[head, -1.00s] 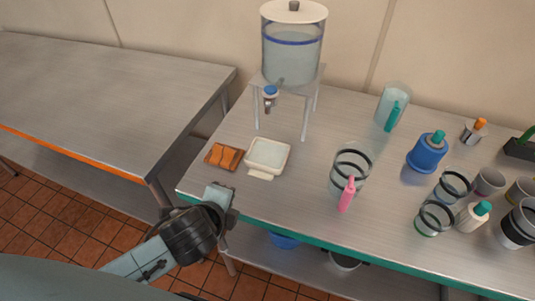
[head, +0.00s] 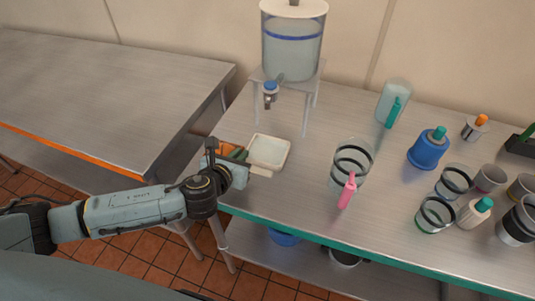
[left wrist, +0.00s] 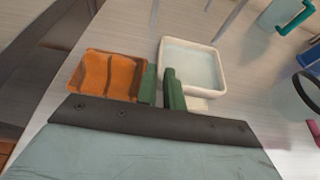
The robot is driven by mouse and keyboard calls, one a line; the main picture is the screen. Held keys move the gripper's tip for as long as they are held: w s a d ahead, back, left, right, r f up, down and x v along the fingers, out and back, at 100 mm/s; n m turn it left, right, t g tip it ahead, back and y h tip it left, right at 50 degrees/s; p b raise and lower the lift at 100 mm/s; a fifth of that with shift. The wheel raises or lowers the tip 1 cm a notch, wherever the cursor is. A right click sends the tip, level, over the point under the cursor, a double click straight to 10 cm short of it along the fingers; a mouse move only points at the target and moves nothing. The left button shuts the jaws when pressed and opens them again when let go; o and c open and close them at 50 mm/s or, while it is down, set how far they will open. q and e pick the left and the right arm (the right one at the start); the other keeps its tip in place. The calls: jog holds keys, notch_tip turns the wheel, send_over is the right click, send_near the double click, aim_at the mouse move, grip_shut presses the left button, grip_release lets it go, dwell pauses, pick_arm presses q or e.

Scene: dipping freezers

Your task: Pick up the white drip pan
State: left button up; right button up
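The white drip pan (head: 268,151) is a shallow square tray with a pale inside and a short tab at its near side. It lies flat on the steel table, and it also shows in the left wrist view (left wrist: 193,66). My left gripper (head: 243,163) is low at its near left side. In the left wrist view its two green fingers (left wrist: 160,84) stand a small gap apart with nothing seen between them. They overlap the pan's near left corner in the picture; I cannot tell whether they touch it. My right gripper is out of view.
An orange divided tray (left wrist: 107,76) lies just left of the pan. A water dispenser (head: 291,48) on a stand (head: 296,81) rises behind. The left table (head: 100,90) is bare.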

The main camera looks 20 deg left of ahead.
aim_at(249, 146)
pick_arm(q)
jog(key=shift+b+x, duration=0.45)
jog(key=shift+x, duration=2.85)
jog(key=shift+c, duration=0.3)
grip_shut()
